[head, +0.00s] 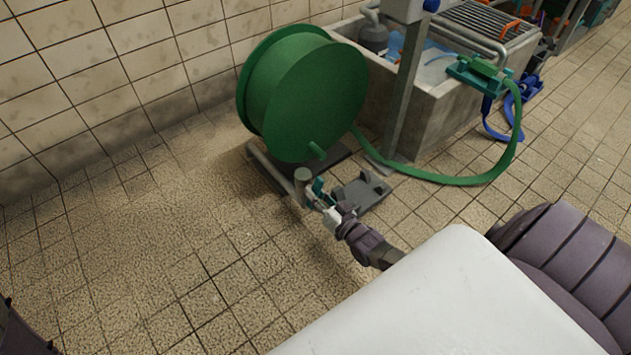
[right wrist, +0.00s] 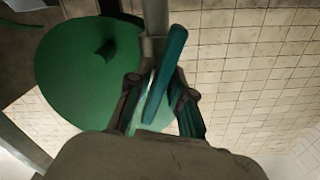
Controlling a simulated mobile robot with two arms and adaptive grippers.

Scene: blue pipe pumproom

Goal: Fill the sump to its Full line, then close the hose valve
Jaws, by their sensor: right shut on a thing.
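The hose valve is a grey upright pipe (head: 302,180) with a teal lever (right wrist: 165,75), low at the front of the hose reel. My right gripper (head: 322,200) is shut on the teal lever; in the right wrist view the lever runs between the fingers (right wrist: 160,108). The sump is a concrete tub (head: 440,130) behind and right of the reel, with pale water (head: 432,68) in it. A Full line cannot be made out. The green hose (head: 470,181) loops over the floor to a green holder (head: 480,76) on the sump's rim. My left gripper is not in view.
A large green hose reel (head: 310,95) stands by the tiled wall. A grey post (head: 405,95) rises between reel and sump. A blue hose (head: 513,105) hangs by the sump's right end. The tiled floor (head: 150,260) at the left is clear.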

